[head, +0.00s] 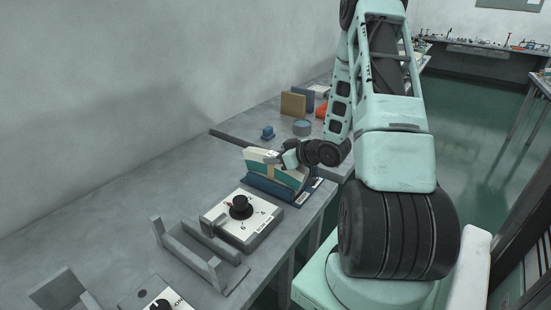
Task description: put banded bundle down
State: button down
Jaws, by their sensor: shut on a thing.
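The banded bundle (273,172) is a stack of cream and teal sheets with a dark base edge. It sits tilted above or on a dark blue tray or plate (262,191) on the grey bench. My gripper (283,158) is at its upper right side and is shut on it. The fingertips are small in the picture and partly hidden by the wrist. I cannot tell whether the bundle touches the blue surface under it.
A white control box (255,228) with a black knob stands in front of the bundle. A grey bracket frame (200,262) lies to its left. Brown and blue panels (293,104) stand farther back.

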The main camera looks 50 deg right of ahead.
jog(key=shift+f, duration=0.15)
jog(key=shift+f, duration=0.15)
jog(key=c, duration=1)
grip_release()
